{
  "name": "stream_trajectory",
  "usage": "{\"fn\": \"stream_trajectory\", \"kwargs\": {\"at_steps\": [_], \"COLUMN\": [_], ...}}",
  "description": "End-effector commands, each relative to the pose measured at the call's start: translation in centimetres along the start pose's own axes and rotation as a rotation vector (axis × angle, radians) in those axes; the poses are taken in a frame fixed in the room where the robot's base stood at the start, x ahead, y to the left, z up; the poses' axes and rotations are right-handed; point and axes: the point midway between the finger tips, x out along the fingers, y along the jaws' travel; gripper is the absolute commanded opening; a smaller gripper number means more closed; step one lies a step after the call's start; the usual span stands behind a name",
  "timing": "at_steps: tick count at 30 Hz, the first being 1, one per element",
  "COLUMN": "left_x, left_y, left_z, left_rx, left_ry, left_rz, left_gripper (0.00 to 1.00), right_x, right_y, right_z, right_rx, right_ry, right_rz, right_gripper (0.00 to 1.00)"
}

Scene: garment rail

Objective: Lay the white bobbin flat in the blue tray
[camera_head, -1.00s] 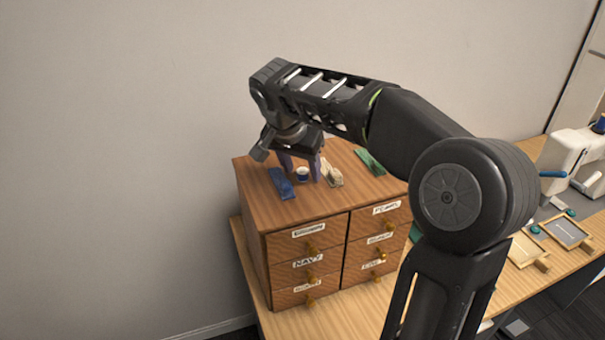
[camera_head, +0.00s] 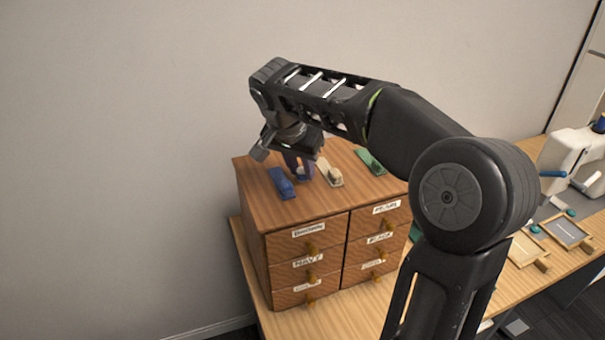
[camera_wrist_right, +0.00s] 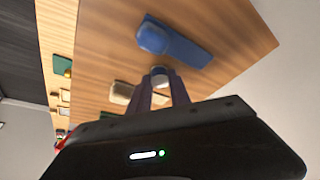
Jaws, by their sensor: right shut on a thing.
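My right gripper (camera_head: 304,174) is over the top of the wooden drawer cabinet, with its purple-grey fingers pointing down. It is shut on a small white thing, most likely the white bobbin, which shows between the fingertips in the right wrist view (camera_wrist_right: 160,77). The fingers hide most of it in the head view. A blue flat piece (camera_head: 280,182) with a raised rounded end lies just left of the fingers; it also shows in the right wrist view (camera_wrist_right: 175,44). I cannot tell whether it is the blue tray. My left gripper is out of view.
The drawer cabinet (camera_head: 306,220) has labelled fronts and brass knobs. A cream piece (camera_head: 331,175) and a green piece (camera_head: 371,162) lie right of the fingers. Wood-framed trays (camera_head: 567,233) and a white sewing machine (camera_head: 567,157) stand at the right. A wall is behind.

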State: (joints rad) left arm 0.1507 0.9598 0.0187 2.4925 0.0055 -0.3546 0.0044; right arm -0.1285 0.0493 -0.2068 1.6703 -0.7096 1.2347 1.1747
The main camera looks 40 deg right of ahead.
Motion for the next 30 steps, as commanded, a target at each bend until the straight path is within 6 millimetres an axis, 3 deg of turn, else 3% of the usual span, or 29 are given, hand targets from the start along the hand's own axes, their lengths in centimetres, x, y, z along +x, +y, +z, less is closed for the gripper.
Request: {"fn": "stream_trajectory", "kwargs": {"at_steps": [11,19,23,30], "left_x": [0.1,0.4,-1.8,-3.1], "left_y": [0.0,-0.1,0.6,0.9], "left_z": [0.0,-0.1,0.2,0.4], "left_rx": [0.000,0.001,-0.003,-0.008], "left_ry": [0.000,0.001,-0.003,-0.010], "left_rz": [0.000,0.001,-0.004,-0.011], "left_gripper": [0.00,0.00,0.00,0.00], "right_x": [-0.7,-4.9,-8.0,-9.4], "right_y": [-0.1,-0.1,-0.1,0.0], "right_z": [-0.3,-2.1,-3.4,-3.9], "right_rx": [0.001,0.002,0.000,-0.001], "right_ry": [0.001,0.003,0.001,0.000], "right_rz": [-0.002,-0.004,-0.001,0.000], "right_gripper": [0.00,0.00,0.00,0.00]}}
